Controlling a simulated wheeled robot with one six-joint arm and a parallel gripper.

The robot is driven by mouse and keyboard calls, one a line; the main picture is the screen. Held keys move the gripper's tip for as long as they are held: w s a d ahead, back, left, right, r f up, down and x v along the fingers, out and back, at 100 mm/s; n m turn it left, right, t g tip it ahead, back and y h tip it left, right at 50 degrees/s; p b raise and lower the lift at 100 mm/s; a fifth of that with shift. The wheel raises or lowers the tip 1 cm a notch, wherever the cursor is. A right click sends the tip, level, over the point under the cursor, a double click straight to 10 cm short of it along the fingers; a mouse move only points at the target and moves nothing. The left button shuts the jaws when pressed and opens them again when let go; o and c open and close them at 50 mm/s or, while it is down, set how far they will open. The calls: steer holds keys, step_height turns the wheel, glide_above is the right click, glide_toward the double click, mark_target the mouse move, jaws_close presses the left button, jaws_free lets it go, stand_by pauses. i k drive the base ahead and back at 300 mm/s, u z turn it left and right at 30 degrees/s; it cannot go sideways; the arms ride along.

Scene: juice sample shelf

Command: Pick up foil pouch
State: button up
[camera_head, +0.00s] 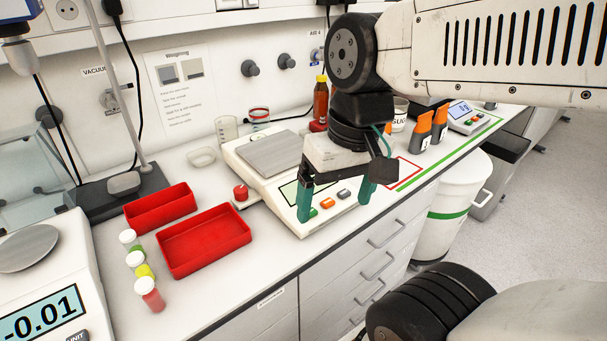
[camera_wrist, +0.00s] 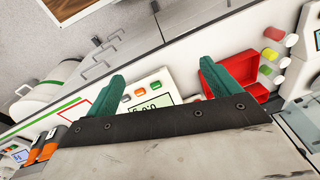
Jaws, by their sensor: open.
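My gripper (camera_head: 335,198) is open and empty, with its two teal fingers apart over the front panel of the middle balance (camera_head: 268,158). In the wrist view the fingers of my gripper (camera_wrist: 163,76) stand wide apart with nothing between them. I cannot make out a foil pouch for certain in either view. Two upright orange-and-dark packages (camera_head: 424,130) stand on the bench to the right of my gripper. They also show at the lower left of the wrist view (camera_wrist: 38,147). I cannot tell what they are made of.
Red trays (camera_head: 205,240) and several small capped vials (camera_head: 148,293) lie left of the balance. A red-brown bottle (camera_head: 320,103) stands behind it. Another scale (camera_head: 468,118) is at the far right. A white bin (camera_head: 452,200) stands below the bench edge.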

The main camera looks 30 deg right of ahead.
mark_target(439, 128)
steer(key=z, duration=1.5)
steer(key=k, duration=1.2)
steer(key=z, duration=0.95)
steer(key=i, duration=1.25)
steer(key=u, duration=0.75)
steer(key=i, duration=0.5)
steer(key=u, duration=0.6)
